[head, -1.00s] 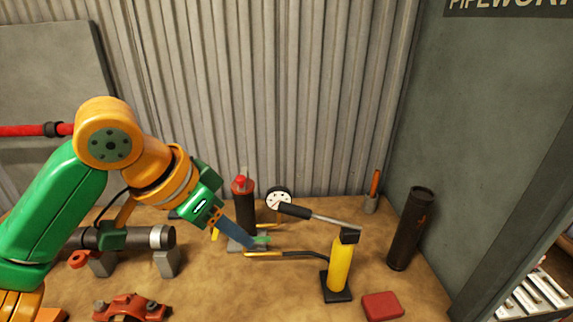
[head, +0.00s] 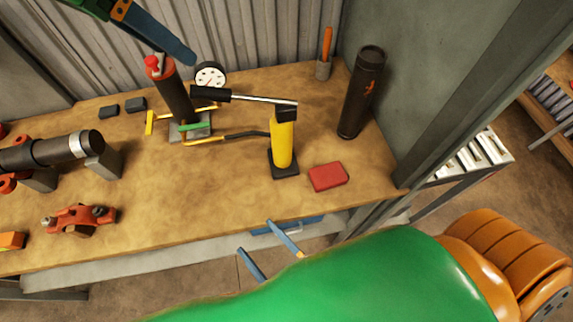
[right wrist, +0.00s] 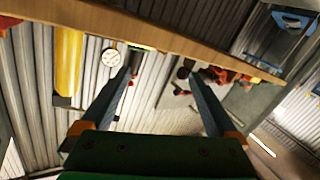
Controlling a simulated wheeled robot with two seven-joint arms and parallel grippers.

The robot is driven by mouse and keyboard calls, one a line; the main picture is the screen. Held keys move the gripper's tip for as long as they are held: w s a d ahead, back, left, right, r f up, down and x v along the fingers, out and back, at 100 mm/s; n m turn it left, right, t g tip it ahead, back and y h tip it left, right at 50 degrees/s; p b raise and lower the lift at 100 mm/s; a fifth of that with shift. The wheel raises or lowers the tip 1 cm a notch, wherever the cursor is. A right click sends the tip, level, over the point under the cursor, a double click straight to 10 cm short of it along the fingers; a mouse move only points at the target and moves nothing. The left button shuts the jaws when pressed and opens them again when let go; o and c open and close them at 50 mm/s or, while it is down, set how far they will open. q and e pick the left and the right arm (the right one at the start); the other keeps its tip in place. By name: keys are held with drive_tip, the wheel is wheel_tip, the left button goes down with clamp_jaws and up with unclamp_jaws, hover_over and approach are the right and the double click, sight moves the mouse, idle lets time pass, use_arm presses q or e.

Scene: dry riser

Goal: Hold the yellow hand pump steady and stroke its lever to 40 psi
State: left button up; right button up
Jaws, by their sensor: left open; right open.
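The yellow hand pump (head: 282,143) stands upright on a black base on the bench. Its lever (head: 240,97) reaches left from the black pump head and ends in a black grip. A white round gauge (head: 209,76) sits behind the grip; its reading is too small to tell. My left gripper (head: 183,52) is open and empty, above and left of the lever, near the black cylinder. My right gripper (head: 268,243) is open and empty, low in front of the bench edge. In the right wrist view the pump (right wrist: 69,65) shows beyond the bench edge, left of the fingers.
A black cylinder with a red top (head: 172,93) stands left of the pump, with a hose (head: 240,134) between them. A red block (head: 328,177) lies right of the pump. A dark tube (head: 361,95) stands behind. A clamped pipe (head: 48,150) lies left.

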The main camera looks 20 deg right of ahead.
sight(282, 150)
drive_tip(key=w+d+r+m+h, duration=0.2)
drive_tip(key=w+m+h, duration=0.1)
drive_tip(key=w+d+r+m+t+h, duration=0.1)
drive_tip(key=w+d+r+m+h, duration=0.2)
drive_tip(key=w+h, duration=0.1)
drive_tip(key=w+d+r+m+h, duration=0.2)
drive_tip(key=w+d+m+h, duration=0.1)
drive_tip(key=w+m+h, duration=0.1)
drive_tip(key=shift+w+d+r, duration=0.2)
drive_tip(key=shift+r, duration=0.2)
drive_tip(key=shift+m+h, duration=0.3)
drive_tip(key=shift+m, duration=0.1)
drive_tip(key=x, duration=0.3)
drive_tip(key=d+x, duration=0.1)
drive_tip(key=x, duration=0.3)
drive_tip(key=shift+s+r, duration=0.1)
drive_tip(key=shift+s, duration=0.05)
drive_tip(key=shift+w, duration=0.35)
drive_tip(key=shift+s, duration=0.15)
drive_tip(key=c, duration=0.4)
use_arm(q)
drive_tip(key=shift+w+a, duration=0.2)
drive_tip(key=shift+a, duration=0.2)
use_arm(e)
clamp_jaws()
